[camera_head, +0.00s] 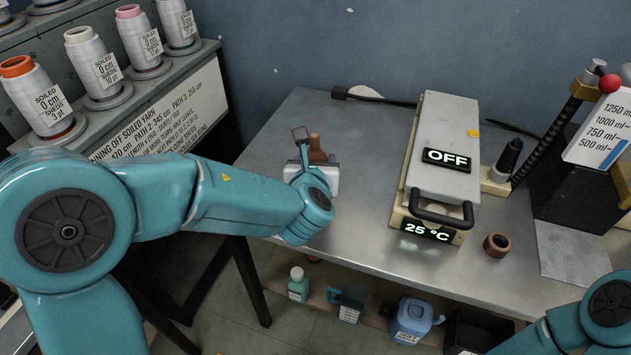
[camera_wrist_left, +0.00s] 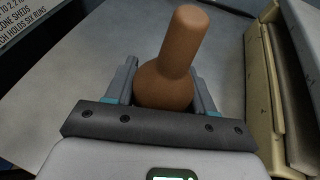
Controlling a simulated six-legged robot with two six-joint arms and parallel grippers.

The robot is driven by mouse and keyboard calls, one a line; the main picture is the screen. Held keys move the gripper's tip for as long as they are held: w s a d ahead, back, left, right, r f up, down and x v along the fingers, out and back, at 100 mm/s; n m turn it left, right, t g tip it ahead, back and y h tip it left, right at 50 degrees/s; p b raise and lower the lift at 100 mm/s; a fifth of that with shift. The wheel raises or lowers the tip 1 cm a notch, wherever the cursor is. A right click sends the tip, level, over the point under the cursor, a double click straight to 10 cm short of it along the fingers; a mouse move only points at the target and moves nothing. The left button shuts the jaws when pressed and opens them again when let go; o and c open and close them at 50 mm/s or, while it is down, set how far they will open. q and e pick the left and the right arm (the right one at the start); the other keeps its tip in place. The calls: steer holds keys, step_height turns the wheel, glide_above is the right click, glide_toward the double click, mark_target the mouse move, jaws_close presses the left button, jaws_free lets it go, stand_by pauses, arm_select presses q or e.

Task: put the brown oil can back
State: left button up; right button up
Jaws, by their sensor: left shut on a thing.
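The brown oil can (camera_head: 317,149) is at the left part of the metal table, near its left edge. In the left wrist view the can (camera_wrist_left: 178,50) has a round body and a long neck pointing away from the gripper. My left gripper (camera_head: 310,158) is shut on the can's round body, with one finger on each side; it also shows in the left wrist view (camera_wrist_left: 163,88). I cannot tell whether the can touches the table. My right gripper is out of view; only part of my right arm shows at the bottom right.
A press marked OFF (camera_head: 440,150) stands right of the can, with a brown ring (camera_head: 498,245) beside it. Yarn cones (camera_head: 38,95) stand on a rack at the left. A green bottle (camera_head: 298,285) and a blue jug (camera_head: 412,318) sit below the metal table (camera_head: 350,230).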

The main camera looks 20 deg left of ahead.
arm_select(q)
step_height(320, 180, down, 4)
steer(key=shift+f+b, duration=0.2)
steer(key=shift+b, duration=0.3)
steer(key=shift+r, duration=0.15)
steer(key=shift+f, duration=0.25)
steer(key=o, duration=1.3)
steer(key=shift+r, duration=0.1)
